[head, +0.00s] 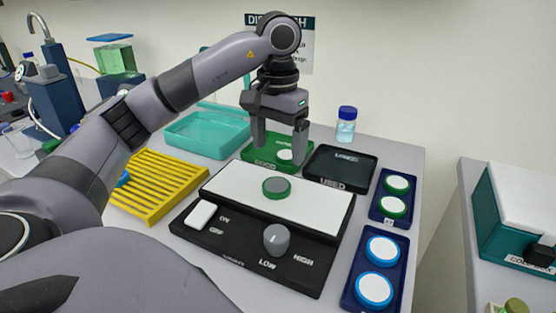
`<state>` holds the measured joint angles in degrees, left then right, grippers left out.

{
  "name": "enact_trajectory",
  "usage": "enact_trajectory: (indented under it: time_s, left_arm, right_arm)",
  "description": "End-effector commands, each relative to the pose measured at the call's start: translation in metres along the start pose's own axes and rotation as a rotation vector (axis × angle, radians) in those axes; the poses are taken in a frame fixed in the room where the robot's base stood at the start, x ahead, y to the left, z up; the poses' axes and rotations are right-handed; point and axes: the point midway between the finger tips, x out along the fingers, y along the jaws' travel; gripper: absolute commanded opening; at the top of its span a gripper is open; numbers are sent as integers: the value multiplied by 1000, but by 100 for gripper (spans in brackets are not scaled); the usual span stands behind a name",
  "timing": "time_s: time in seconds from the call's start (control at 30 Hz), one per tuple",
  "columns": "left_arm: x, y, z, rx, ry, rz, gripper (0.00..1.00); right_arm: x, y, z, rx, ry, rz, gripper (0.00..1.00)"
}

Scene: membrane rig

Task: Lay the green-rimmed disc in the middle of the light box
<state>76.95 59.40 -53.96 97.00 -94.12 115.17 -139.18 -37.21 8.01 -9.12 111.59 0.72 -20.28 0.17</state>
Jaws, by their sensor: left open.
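A green-rimmed disc (276,188) with a greyish middle lies flat on the white top of the light box (235,178), at about the middle of that top. My left gripper (281,147) is open, above and behind the light box, with its fingers over the green tray (254,163). A white disc (286,155) shows in that tray, between the fingers and below them; I cannot tell its rim colour from the tray. Nothing is seen held. My right gripper is not in view.
A black tray marked USED (341,168) stands right of the green tray. Two navy holders carry green-rimmed discs (397,184) and blue-rimmed discs (382,250). A yellow rack (160,183), a teal tray (207,135) and a blue-capped bottle (346,125) stand around. The box's knob (276,239) sticks up in front.

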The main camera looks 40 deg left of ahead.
Motion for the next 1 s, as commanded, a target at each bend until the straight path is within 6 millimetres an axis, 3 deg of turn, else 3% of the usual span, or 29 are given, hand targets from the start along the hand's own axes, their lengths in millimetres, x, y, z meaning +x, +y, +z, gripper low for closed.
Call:
enact_trajectory:
  time_s: [0.1, 0.3, 1.0]
  left_arm:
    - [-23, -1, 0, -2, 4, 0, 87]
    - [-38, 0, 0, -2, 1, 0, 87]
    - [-40, 0, 0, -2, 0, 0, 87]
  right_arm:
    - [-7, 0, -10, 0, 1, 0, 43]
    - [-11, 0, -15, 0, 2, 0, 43]
    - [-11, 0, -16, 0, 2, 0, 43]
